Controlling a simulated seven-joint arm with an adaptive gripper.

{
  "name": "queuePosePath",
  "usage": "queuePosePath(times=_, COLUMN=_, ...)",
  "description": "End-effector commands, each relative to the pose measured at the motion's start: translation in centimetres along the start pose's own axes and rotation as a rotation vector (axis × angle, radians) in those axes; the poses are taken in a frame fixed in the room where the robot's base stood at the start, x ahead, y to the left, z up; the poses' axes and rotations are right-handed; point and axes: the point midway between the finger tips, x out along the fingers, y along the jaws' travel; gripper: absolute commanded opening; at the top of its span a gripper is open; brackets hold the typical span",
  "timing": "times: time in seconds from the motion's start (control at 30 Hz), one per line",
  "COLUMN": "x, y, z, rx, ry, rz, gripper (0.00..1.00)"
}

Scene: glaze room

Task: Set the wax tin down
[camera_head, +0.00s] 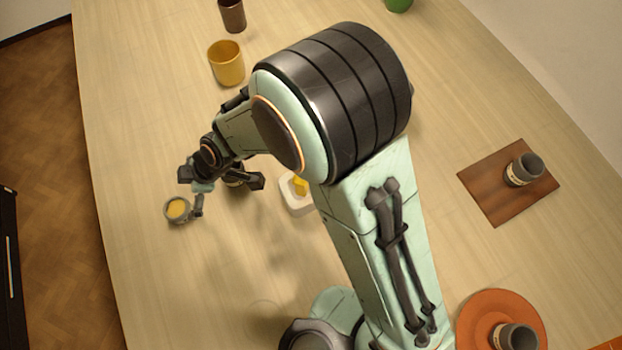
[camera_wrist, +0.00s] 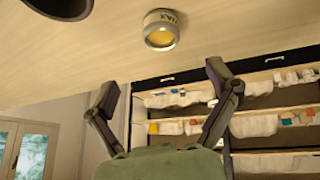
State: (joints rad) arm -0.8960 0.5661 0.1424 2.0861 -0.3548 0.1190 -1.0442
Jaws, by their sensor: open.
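The wax tin (camera_head: 177,211) is a small grey tin with a pale label and a yellow top. It stands upright on the pale wooden table near its left edge. In the wrist view the tin (camera_wrist: 161,30) appears upside down, ahead of the fingers, its label reading WAX. My gripper (camera_head: 227,195) is just right of the tin in the head view. In the wrist view my gripper (camera_wrist: 162,77) has its fingers spread with nothing between them, and a gap shows between the fingertips and the tin.
A white dish (camera_head: 291,207) with a yellow piece is partly hidden by my arm. A yellow cup (camera_head: 226,64) and brown cup (camera_head: 232,16) stand farther back. Similar grey tins are on a wooden board (camera_head: 490,203) and an orange plate (camera_head: 480,306). The table's front left is clear.

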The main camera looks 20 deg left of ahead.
Motion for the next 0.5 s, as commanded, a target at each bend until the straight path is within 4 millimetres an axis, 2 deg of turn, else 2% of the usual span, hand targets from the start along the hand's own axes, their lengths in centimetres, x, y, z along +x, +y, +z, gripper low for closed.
queuePosePath(times=0.07, x=-2.2, y=1.0, z=1.5, rx=0.074, ry=-0.033, rz=0.024, gripper=0.87)
queuePosePath(times=0.13, x=-5.9, y=1.9, z=4.1, rx=0.212, ry=-0.091, rz=0.059, gripper=0.87)
queuePosePath(times=0.17, x=-7.9, y=2.0, z=5.6, rx=0.292, ry=-0.122, rz=0.078, gripper=0.87)
queuePosePath(times=0.23, x=-13.3, y=1.6, z=9.5, rx=0.529, ry=-0.203, rz=0.134, gripper=0.87)
queuePosePath(times=0.3, x=-18.7, y=-0.5, z=13.3, rx=0.804, ry=-0.279, rz=0.196, gripper=0.87)
queuePosePath(times=0.37, x=-22.6, y=-3.2, z=15.8, rx=1.044, ry=-0.330, rz=0.248, gripper=0.87)
queuePosePath(times=0.4, x=-24.7, y=-5.3, z=17.1, rx=1.200, ry=-0.357, rz=0.281, gripper=0.87)
queuePosePath(times=0.5, x=-28.2, y=-10.6, z=18.8, rx=1.551, ry=-0.396, rz=0.351, gripper=0.87)
